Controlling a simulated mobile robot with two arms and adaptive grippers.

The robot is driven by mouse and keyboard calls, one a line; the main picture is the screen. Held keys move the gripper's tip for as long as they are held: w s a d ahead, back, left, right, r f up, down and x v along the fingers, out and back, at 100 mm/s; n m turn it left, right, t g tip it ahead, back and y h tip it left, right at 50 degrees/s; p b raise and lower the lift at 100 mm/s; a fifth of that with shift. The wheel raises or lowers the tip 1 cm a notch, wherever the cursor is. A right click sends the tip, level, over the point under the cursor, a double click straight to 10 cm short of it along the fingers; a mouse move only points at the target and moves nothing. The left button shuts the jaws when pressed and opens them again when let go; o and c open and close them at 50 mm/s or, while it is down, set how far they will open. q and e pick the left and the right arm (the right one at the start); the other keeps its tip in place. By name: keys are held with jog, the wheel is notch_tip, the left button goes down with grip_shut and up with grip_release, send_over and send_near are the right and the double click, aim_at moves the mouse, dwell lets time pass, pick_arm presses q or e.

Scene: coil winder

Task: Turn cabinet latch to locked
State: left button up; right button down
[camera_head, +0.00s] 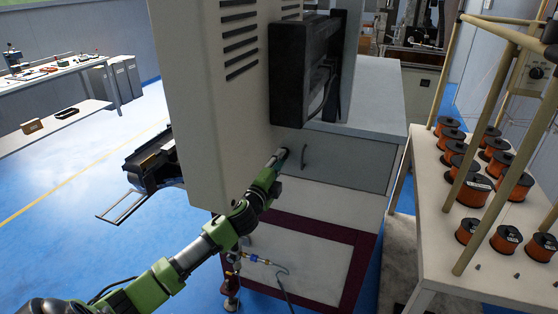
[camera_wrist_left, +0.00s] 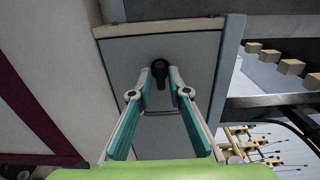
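The cabinet latch, a small black knob with a short stem (camera_wrist_left: 160,70), is on the grey cabinet door in the left wrist view. Its stem hangs downward in that picture. My left gripper (camera_wrist_left: 160,78) has its teal fingers apart, with one tip on each side of the latch. I cannot tell whether the tips touch it. In the head view my left gripper (camera_head: 279,158) reaches the left part of the grey cabinet front (camera_head: 345,162), and mostly hides the latch there. My right gripper is not in view.
A bow handle (camera_head: 304,155) is on the cabinet front just right of my gripper. A tall beige machine housing (camera_head: 215,110) with a black-framed screen (camera_head: 292,85) stands close above my arm. A table with several copper spools (camera_head: 467,229) is at the right.

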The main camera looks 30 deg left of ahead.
pick_arm(q)
grip_shut()
jog(key=shift+n, duration=0.3)
jog(key=shift+n+p, duration=2)
jog(key=shift+n, duration=6.7)
jog(key=o, duration=0.5)
grip_release()
